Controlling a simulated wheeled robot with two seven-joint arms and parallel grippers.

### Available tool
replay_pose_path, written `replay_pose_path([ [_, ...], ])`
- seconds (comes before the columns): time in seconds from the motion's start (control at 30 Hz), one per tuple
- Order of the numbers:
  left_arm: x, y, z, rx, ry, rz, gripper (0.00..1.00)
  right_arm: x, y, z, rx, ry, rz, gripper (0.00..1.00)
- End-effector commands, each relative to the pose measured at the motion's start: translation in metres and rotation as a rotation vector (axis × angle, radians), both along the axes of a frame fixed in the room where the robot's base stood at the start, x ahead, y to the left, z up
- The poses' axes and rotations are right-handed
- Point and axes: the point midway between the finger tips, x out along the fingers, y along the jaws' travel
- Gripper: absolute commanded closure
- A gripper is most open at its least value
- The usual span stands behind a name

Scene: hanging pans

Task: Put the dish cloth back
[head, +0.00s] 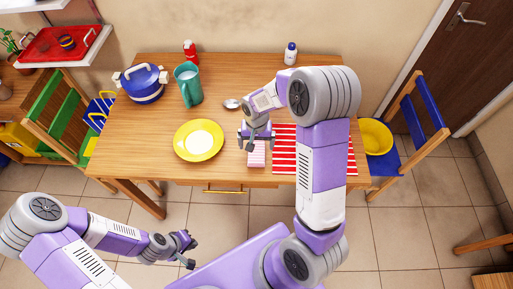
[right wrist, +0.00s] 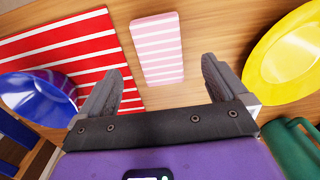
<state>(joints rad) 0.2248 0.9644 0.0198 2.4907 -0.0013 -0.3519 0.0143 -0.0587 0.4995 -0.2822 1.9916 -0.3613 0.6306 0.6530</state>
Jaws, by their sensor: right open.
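A small pink-and-white striped cloth (head: 257,153), which looks like the dish cloth, lies flat on the wooden table near its front edge. It also shows in the right wrist view (right wrist: 157,48), just beyond the fingers. My right gripper (head: 257,137) is open and empty, close above the table at the cloth's far end. In the right wrist view my right gripper (right wrist: 160,77) has its fingers spread wider than the cloth, with nothing between the tips. My left gripper (head: 189,251) looks open and empty, low in front of the table and away from it.
A red-and-white striped mat (head: 283,150) lies right of the cloth, and a yellow plate (head: 198,140) left. Chairs flank the table (head: 225,68); the right one holds a yellow bowl (head: 375,136).

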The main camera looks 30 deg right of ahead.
Motion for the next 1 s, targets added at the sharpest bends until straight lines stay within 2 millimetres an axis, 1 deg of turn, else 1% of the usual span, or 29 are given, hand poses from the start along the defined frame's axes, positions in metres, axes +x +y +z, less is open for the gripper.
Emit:
replay_pose_path([
  [0.03, 0.0, 0.0, 0.005, 0.0, 0.0, 0.0, 1.0, 0.001, 0.0, 0.015, 0.0, -0.004, 0.0, 0.0],
  [0.1, 0.0, 0.0, 0.008, 0.0, 0.0, 0.0, 1.0, 0.001, 0.0, 0.028, 0.0, -0.004, 0.001, 0.0],
  [0.2, 0.0, 0.0, 0.011, 0.0, 0.0, 0.0, 1.0, 0.0, 0.0, 0.042, 0.0, -0.002, 0.0, 0.0],
  [0.3, 0.0, 0.0, 0.013, 0.0, 0.0, 0.0, 1.0, 0.0, 0.0, 0.052, -0.001, -0.001, 0.0, 0.0],
  [0.47, 0.0, 0.0, 0.014, 0.0, 0.0, 0.0, 1.0, 0.0, 0.0, 0.057, 0.0, 0.001, 0.001, 0.0],
  [1.0, 0.0, 0.0, 0.013, 0.0, 0.0, 0.0, 1.0, 0.0, 0.0, 0.056, 0.0, 0.001, 0.0, 0.0],
])
